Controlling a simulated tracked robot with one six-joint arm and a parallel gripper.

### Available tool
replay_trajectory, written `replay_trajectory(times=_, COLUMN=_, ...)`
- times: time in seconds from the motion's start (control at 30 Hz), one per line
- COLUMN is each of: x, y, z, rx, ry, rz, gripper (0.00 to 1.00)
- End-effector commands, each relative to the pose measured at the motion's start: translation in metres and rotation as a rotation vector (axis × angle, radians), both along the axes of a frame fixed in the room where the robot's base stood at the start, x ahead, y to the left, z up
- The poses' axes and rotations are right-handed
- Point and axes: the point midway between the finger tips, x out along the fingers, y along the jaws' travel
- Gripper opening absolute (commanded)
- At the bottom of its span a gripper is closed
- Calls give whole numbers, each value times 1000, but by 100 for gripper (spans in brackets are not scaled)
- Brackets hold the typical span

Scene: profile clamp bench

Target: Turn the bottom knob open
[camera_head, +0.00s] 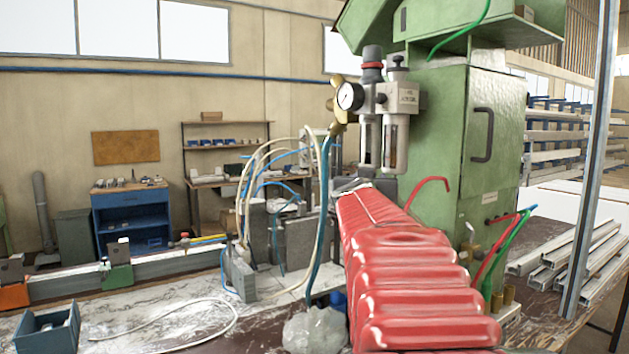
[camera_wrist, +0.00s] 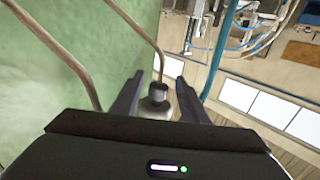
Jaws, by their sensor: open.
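In the wrist view, which looks upside down, a small dark knob (camera_wrist: 158,91) sits on the end of a grey cylindrical body (camera_wrist: 157,107). My gripper (camera_wrist: 159,84) is open, with one dark finger on each side of the knob. I see gaps on both sides, and whether either finger touches it I cannot tell. In the head view, the air filter unit (camera_head: 397,97) with a round gauge (camera_head: 349,96) and two hanging bowls stands in front of the green machine. My red-sleeved arm reaches up to just below the bowls. The bottom knob is not clearly visible there.
The green machine (camera_head: 447,130) stands close on the right. A blue hose (camera_head: 322,220) and pale hoses (camera_head: 262,160) hang left of my arm. In the wrist view, thin brownish tubes (camera_wrist: 133,22) pass near the fingers.

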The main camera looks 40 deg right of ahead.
Motion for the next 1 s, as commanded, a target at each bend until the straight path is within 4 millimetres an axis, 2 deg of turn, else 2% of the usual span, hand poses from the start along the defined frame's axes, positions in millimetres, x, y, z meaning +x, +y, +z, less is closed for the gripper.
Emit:
replay_trajectory(times=0.1, x=0, y=0, z=0, rx=0, ry=0, rz=-1, gripper=40)
replay_trajectory(times=0.67, x=-1, y=0, z=0, rx=0, ry=0, rz=0, gripper=1)
replay_trajectory(times=0.7, x=0, y=12, z=1, rx=0, ry=-1, rz=4, gripper=0)
replay_trajectory(times=0.77, x=0, y=5, z=0, rx=0, ry=0, rz=2, gripper=0)
replay_trajectory(times=1.0, x=2, y=2, z=1, rx=-1, ry=-1, rz=-7, gripper=0)
